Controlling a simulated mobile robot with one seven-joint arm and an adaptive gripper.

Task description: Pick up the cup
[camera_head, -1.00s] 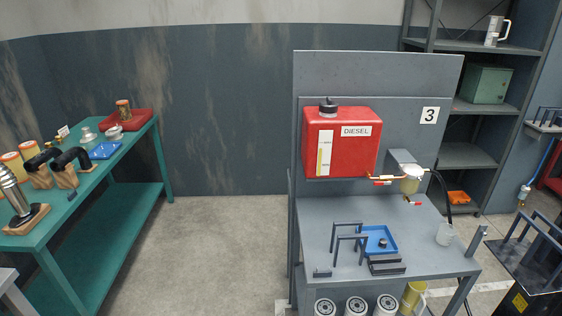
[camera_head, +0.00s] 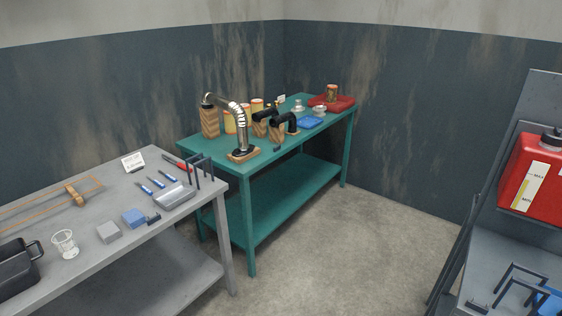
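A small clear glass (camera_head: 65,244), shaped like a cup or beaker, stands upright on the grey workbench (camera_head: 190,240) at the lower left. It looks empty. I cannot tell whether it is the task's cup. The whitish translucent cup on the grey diesel stand, seen a second ago, is outside the view now. A brown cylindrical object (camera_head: 333,92) stands on a red tray at the far end of the green table. My gripper is not in view.
The green table (camera_head: 260,177) along the wall carries pipes on wooden blocks. A black case (camera_head: 18,262) sits left of the glass; a grey block (camera_head: 109,232) and a blue block (camera_head: 134,217) lie to its right. The red diesel tank (camera_head: 537,185) is at right. Floor (camera_head: 350,250) between is clear.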

